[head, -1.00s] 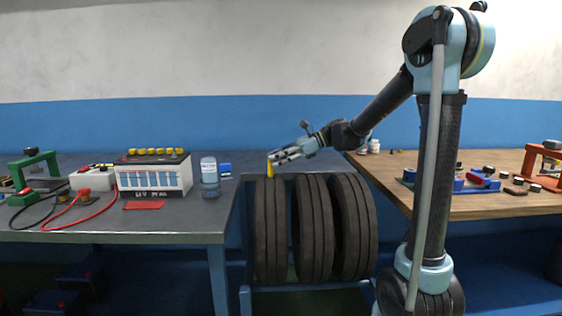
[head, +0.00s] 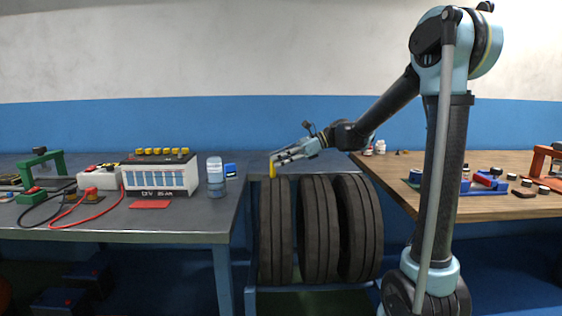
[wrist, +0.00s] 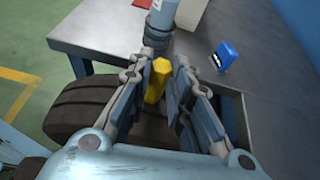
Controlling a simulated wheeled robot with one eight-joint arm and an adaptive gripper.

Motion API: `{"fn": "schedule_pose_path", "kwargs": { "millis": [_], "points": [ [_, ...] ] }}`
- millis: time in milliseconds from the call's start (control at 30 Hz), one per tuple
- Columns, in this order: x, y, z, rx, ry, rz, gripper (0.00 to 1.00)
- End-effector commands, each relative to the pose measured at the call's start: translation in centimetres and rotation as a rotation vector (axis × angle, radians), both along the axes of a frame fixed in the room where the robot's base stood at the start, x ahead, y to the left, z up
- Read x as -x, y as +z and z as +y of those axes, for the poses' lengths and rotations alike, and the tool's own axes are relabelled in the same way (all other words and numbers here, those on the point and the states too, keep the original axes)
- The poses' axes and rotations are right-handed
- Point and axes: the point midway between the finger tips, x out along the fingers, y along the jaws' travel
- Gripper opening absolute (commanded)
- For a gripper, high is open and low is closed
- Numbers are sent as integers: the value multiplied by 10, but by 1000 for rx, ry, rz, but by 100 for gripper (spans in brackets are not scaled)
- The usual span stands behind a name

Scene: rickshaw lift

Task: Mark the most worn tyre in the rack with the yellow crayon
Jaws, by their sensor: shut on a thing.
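Three dark tyres stand upright side by side in the rack (head: 300,288) between two benches: a left tyre (head: 275,235), a middle tyre (head: 318,230) and a right tyre (head: 357,230). My gripper (head: 275,157) is shut on the yellow crayon (head: 272,168), which points down at the top of the left tyre. I cannot tell whether its tip touches the tread. In the wrist view the crayon (wrist: 156,82) sits between the fingers, with a tyre (wrist: 85,105) below and left. How worn each tread is cannot be told clearly.
The grey metal bench (head: 130,220) at left holds a battery unit (head: 160,176), a bottle (head: 216,178), a small blue box (head: 231,170) and a red pad (head: 150,204). The wooden bench (head: 480,205) at right holds a blue fixture (head: 484,182) and small parts.

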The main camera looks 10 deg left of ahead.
Motion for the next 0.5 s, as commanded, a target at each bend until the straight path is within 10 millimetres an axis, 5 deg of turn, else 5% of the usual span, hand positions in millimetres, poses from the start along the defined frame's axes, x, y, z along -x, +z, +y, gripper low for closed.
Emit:
{"fn": "schedule_pose_path", "kwargs": {
  "millis": [500],
  "points": [
    [-2, -1, -7, 0, 0, 0, 0]
  ]
}}
